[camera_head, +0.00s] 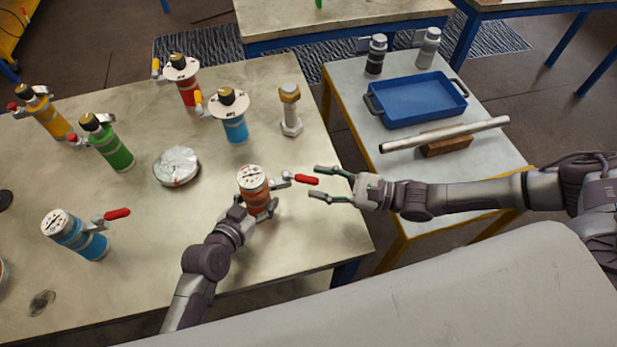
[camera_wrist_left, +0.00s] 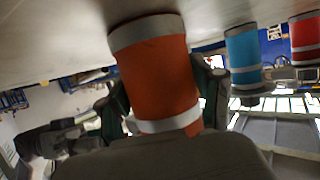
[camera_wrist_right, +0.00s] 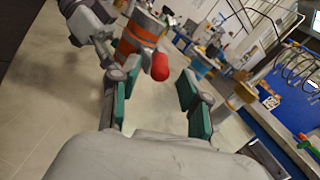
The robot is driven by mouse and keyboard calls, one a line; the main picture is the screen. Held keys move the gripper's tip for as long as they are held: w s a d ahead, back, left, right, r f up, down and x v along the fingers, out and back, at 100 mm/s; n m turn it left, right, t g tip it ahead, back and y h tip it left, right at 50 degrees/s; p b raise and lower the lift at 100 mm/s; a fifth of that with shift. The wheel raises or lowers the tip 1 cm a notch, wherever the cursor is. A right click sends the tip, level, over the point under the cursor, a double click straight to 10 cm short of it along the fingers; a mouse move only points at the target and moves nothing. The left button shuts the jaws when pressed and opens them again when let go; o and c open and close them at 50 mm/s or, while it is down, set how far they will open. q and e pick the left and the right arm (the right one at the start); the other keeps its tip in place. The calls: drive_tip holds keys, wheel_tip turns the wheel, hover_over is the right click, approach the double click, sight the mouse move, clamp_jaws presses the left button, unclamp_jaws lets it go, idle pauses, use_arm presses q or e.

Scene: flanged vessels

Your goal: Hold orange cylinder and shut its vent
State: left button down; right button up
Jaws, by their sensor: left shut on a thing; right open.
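The orange cylinder (camera_head: 254,190) stands upright on the table near its front right corner. It has white bands and a white top, and it fills the middle of the left wrist view (camera_wrist_left: 158,80). A side valve with a red lever (camera_head: 306,179) sticks out to its right; the red lever end also shows in the right wrist view (camera_wrist_right: 160,67). My left gripper (camera_head: 256,213) is shut on the cylinder's body from the front; its fingertips are partly hidden. My right gripper (camera_head: 325,183) is open and empty just right of the red lever, with its fingers pointing at it.
On the table stand blue (camera_head: 75,235), green (camera_head: 112,147), yellow (camera_head: 45,115) and red (camera_head: 186,88) cylinders, a second blue one (camera_head: 234,122), a bolt-like piece (camera_head: 291,110) and a foil-covered dish (camera_head: 176,166). A side table holds a blue tray (camera_head: 416,99) and a metal rod (camera_head: 444,134).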

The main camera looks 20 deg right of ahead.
drive_tip(key=v, duration=0.8)
drive_tip(key=shift+d, duration=0.2)
drive_tip(key=shift+s, duration=0.1)
